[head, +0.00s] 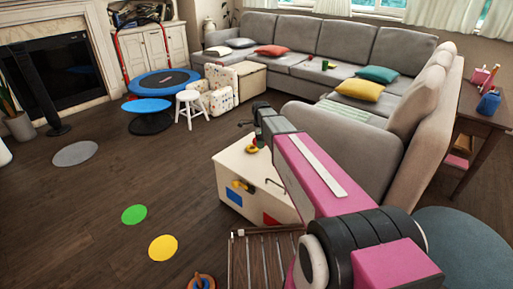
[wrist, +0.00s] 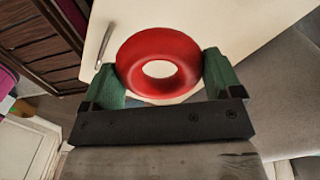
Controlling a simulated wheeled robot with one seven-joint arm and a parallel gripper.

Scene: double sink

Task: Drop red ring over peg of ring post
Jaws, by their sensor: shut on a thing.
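The red ring (wrist: 158,62) is a thick, glossy ring held between the two green fingers of my gripper (wrist: 162,82), with its hole facing the wrist camera. In the head view my gripper (head: 252,122) is small and dark, above the pale box, and I cannot clearly make out the ring there. A small orange-brown round thing with an upright part (head: 202,282) is cut off by the bottom edge of the head view. It looks like a ring post, but I cannot be sure.
The pale box (head: 236,190) has coloured shapes on its front and a small yellow-and-red thing (head: 251,147) on top. A slatted wooden piece (head: 262,262) stands in front. A grey sofa (head: 340,118) is behind. The floor at left is mostly clear, with flat coloured discs.

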